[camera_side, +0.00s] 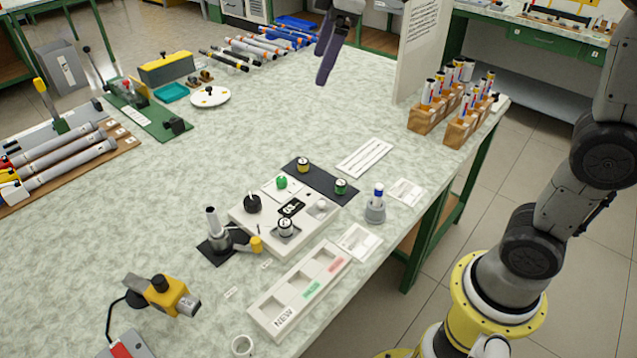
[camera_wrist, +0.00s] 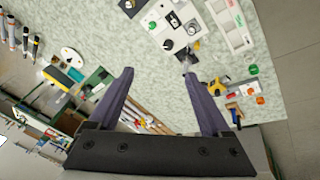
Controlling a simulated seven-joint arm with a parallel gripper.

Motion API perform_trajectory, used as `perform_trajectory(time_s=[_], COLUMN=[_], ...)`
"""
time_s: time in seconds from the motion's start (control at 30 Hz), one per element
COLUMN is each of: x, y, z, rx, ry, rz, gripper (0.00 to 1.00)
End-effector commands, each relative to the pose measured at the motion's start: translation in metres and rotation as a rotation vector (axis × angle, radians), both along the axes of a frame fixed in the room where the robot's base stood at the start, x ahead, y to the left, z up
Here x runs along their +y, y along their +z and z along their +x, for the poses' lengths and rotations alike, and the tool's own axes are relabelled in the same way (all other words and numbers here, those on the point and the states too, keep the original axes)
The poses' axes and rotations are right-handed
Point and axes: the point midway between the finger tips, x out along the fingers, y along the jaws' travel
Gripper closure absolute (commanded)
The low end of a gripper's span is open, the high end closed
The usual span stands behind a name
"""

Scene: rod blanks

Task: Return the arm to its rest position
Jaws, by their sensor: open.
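My gripper (camera_side: 326,58) shows at the top middle of the side view, raised over the far part of the speckled table (camera_side: 390,215). Its two dark fingers are apart with nothing between them. In the wrist view my gripper (camera_wrist: 160,95) is also open and empty, with the fingers spread and the table far below. My arm runs along the right side of the side view. The rest position itself is not marked in either view.
A white device with knobs (camera_side: 262,232) and a sorting tray (camera_side: 262,310) stand mid-table. Wooden racks of upright rods (camera_side: 428,122) stand by a white panel (camera_side: 416,50) at the right edge. Rods (camera_side: 60,160) lie at left.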

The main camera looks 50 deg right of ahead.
Motion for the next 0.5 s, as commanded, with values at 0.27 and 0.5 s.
perform_trajectory(time_s=[0.27,0.5], x=[-0.022,-0.03], y=[-0.001,-0.06], z=[-0.123,-0.208], rx=[-0.109,-0.15], ry=[-0.233,-0.475], rz=[0.089,0.196], gripper=[0.18,0.18])
